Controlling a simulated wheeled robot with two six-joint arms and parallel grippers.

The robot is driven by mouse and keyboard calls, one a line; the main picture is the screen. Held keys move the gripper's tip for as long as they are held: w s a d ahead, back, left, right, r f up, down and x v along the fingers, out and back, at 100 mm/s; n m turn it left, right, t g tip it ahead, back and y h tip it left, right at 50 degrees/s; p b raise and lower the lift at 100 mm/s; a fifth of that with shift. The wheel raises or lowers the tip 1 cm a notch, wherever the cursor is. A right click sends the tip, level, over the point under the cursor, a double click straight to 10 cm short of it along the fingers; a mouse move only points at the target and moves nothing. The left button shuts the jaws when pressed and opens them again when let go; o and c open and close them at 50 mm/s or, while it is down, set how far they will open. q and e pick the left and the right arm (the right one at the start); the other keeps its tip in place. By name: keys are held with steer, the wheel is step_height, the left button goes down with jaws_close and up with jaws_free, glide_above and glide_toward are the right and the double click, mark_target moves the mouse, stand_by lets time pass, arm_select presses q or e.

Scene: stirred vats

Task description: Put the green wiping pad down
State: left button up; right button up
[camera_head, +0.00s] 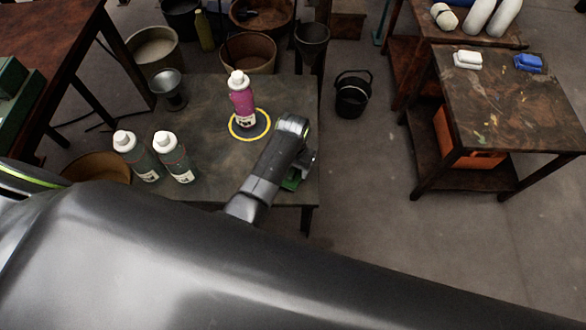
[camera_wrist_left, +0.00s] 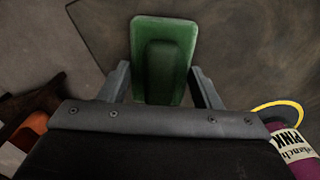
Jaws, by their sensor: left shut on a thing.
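The green wiping pad (camera_head: 291,184) shows under my left gripper (camera_head: 302,170), by the right front corner of the dark table (camera_head: 215,98). In the left wrist view the green pad (camera_wrist_left: 163,30) has a raised middle part and lies between the two fingers of my left gripper (camera_wrist_left: 163,85), which is shut on it. In the head view, my arm hides most of the pad. I cannot tell whether the pad touches the tabletop. My right gripper is not in view.
A pink bottle (camera_head: 242,98) stands in a yellow ring (camera_head: 236,135) on the table. Two white-capped bottles (camera_head: 173,160) stand at the left, a metal cup (camera_head: 169,92) behind them. A black bucket (camera_head: 352,98) is on the floor. Another table (camera_head: 510,105) holds white and blue items.

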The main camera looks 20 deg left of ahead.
arm_select(q)
steer(key=shift+f, duration=0.35)
steer(key=shift+f, duration=0.15)
steer(key=o, duration=0.9)
